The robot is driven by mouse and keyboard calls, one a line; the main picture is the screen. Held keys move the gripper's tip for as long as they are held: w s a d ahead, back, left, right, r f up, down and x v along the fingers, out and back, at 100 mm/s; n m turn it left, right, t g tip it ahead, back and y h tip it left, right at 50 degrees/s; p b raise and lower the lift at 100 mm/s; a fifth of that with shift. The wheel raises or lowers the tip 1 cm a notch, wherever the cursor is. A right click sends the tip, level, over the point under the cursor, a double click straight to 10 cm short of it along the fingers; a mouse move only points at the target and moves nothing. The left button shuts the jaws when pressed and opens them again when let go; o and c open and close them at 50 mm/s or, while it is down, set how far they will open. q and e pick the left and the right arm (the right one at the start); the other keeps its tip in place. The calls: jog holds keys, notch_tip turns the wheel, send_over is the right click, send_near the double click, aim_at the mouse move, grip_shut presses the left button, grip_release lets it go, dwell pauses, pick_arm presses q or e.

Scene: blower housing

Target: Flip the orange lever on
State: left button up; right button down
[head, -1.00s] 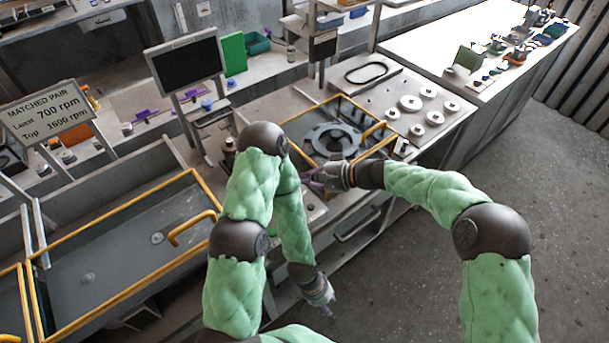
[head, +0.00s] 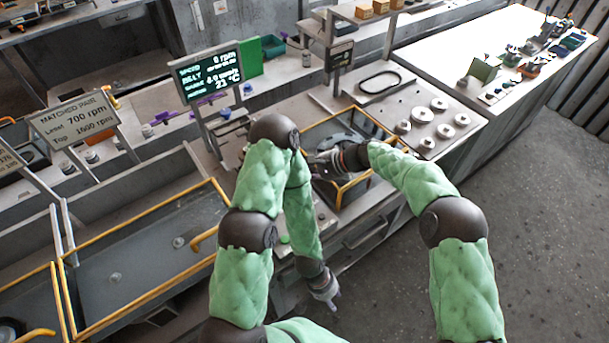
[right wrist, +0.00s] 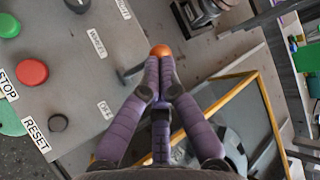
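In the right wrist view, the orange round knob (right wrist: 160,50) of the lever shows just beyond the tips of my right gripper (right wrist: 160,66). Its purple fingers meet at the tips, so it looks shut; whether they touch the knob or are just behind it is unclear. The lever's shaft is hidden behind the fingers. In the head view, my right gripper (head: 318,163) is at the panel by the yellow-framed housing, and the lever cannot be made out there. My left gripper (head: 327,292) hangs low in front of the bench; its finger opening is too small to tell.
A lit display (head: 208,73) reads 0 rpm and 23 °C. The right wrist view shows a red button (right wrist: 31,72), a green button (right wrist: 8,25), an OFF label (right wrist: 105,110) and a dark handle (right wrist: 130,74). A yellow frame (right wrist: 262,95) stands close to the right fingers.

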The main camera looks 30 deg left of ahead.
jog(key=shift+d+r+p, duration=0.2)
jog(key=shift+r+p, duration=0.2)
jog(key=shift+r, duration=0.6)
jog(key=w+d+r+p, duration=0.1)
jog(key=w+d+r, duration=0.1)
jog(key=r, duration=0.3)
jog(key=w+d+r+p, duration=0.1)
jog(key=w+d+r, duration=0.2)
jog(key=r, duration=0.3)
jog(key=shift+w+d, duration=0.35)
jog(key=shift+d, duration=0.15)
